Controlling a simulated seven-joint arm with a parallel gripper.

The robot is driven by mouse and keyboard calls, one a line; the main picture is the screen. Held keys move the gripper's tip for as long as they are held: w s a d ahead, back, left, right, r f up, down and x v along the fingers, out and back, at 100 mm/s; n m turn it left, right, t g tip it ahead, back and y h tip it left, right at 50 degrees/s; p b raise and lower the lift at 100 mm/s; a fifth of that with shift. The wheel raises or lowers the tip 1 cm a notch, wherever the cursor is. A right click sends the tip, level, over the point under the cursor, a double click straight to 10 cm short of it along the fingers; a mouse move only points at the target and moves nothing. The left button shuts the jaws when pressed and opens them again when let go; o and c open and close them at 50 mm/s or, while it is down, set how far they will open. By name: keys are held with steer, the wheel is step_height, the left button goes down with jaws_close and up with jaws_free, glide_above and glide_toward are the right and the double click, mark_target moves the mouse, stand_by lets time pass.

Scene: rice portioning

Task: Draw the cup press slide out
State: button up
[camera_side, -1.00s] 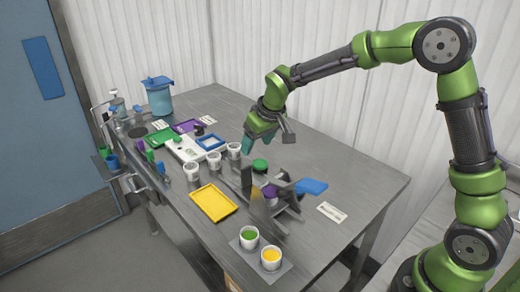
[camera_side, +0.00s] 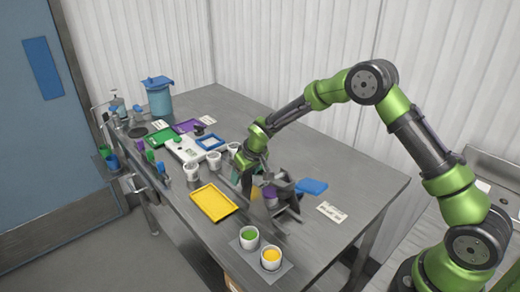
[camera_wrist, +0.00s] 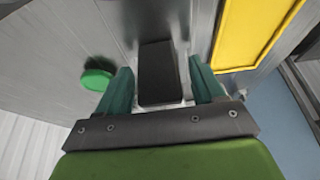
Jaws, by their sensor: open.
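The cup press (camera_side: 283,190) is a grey frame with upright plates, standing near the front right of the table. A purple part (camera_side: 269,192) shows inside it, and a blue paddle-shaped part (camera_side: 312,186) sticks out on its right. My gripper (camera_side: 246,182) points down at the left end of the press. In the wrist view my gripper (camera_wrist: 162,88) is open, with its teal fingers on either side of a dark upright block (camera_wrist: 158,72). Small gaps seem to show beside the block. I cannot tell whether the block belongs to the slide. My arm hides part of the press.
A yellow tray (camera_side: 234,207) lies just left of the press. A green knob (camera_wrist: 97,80) lies beside the fingers. White cups (camera_side: 191,173) stand behind the tray. Two filled cups (camera_side: 249,237) stand at the front edge. A label card (camera_side: 331,212) lies right of the press.

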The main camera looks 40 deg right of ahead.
jaws_close()
steer(key=w, duration=0.8)
steer(key=shift+w, duration=0.85)
jaws_free()
steer(key=v, duration=1.7)
